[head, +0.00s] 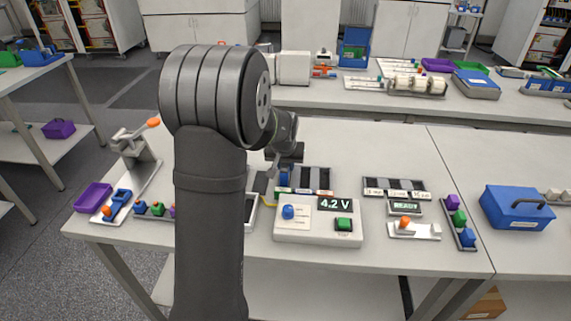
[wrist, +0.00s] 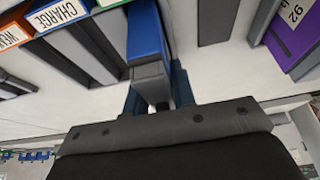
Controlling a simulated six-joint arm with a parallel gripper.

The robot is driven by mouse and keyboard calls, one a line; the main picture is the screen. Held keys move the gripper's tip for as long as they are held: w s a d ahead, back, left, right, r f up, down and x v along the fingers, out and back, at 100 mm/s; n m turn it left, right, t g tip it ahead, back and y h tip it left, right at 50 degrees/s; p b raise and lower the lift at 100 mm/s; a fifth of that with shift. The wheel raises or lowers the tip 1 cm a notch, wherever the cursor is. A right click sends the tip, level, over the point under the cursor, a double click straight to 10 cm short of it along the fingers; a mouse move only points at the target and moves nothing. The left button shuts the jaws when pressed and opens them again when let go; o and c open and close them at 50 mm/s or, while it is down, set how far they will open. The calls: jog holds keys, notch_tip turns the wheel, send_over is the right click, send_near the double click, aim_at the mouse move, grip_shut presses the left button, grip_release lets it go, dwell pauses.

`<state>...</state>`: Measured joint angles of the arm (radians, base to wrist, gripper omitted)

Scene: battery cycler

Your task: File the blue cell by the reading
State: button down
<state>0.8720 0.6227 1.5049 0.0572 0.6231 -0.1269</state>
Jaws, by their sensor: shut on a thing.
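The blue cell (wrist: 145,35) is between the two fingers of my gripper (wrist: 158,95) in the wrist view; its near end is grey. In the head view the blue cell (head: 284,179) shows at the left end of a dark slotted rack (head: 311,181), below my gripper (head: 279,168). I cannot tell whether it is inside a slot or just over it. A blue CHARGE label (wrist: 58,13) and an orange label, partly cut off, are at the upper left of the wrist view. The white tester (head: 300,234) reads 4.2 V on its display (head: 336,204).
A second slotted rack (head: 395,187) and a READY display (head: 405,206) stand right of the tester. A strip of coloured blocks (head: 459,222) and a blue toolbox (head: 517,208) are farther right. A purple tray (head: 93,197) is at left. My arm hides part of the bench.

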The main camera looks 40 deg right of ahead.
jog(key=shift+f, duration=0.15)
jog(key=c, duration=1.1)
grip_release()
jog(key=v, duration=1.7)
jog(key=shift+s+r, duration=0.1)
jog(key=shift+r, duration=0.1)
jog(key=x, duration=1.7)
jog(key=shift+f, duration=0.25)
jog(key=shift+r, duration=0.1)
